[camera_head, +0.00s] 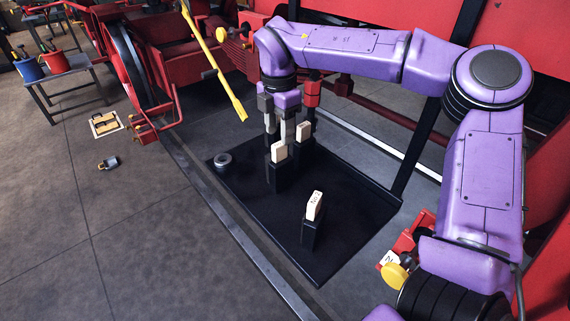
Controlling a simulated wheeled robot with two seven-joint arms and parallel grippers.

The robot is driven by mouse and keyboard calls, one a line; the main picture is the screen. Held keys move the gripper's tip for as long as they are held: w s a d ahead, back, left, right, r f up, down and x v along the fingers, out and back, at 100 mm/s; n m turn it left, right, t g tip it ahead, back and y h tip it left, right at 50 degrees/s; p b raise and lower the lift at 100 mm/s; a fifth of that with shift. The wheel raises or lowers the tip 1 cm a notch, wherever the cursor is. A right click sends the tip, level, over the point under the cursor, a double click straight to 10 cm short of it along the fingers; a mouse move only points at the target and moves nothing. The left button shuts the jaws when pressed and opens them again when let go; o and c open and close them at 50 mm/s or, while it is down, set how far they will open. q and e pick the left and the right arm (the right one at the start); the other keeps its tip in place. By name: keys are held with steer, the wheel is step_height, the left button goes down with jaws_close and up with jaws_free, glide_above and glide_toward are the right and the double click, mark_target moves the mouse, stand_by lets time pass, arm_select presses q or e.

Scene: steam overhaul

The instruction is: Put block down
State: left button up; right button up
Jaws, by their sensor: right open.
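Three pale wooden blocks sit on black stands on a black base plate (345,225). The front block (314,205) has dark markings on its face. The left rear block (279,152) is just below my right gripper (278,136), and the right rear block (303,131) is beside it. My right gripper points down from the purple arm and is open, its fingertips close above or behind the left rear block. I cannot tell whether they touch it. My left gripper is out of view.
A dark ring (222,160) lies at the plate's left corner. A yellow bar (215,65) slants left of my arm. A padlock-like object (108,163) and a small tray (105,124) lie on the floor. Blue (29,69) and red (55,60) buckets stand on a bench.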

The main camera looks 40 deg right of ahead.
mark_target(279, 143)
steer(key=f, duration=0.2)
steer(key=f+p, duration=0.1)
steer(key=f, duration=0.1)
steer(key=f+p, duration=0.1)
steer(key=shift+s+a+f, duration=0.15)
steer(key=shift+s+f, duration=0.1)
steer(key=shift+f, duration=0.3)
jaws_close()
stand_by(0.8)
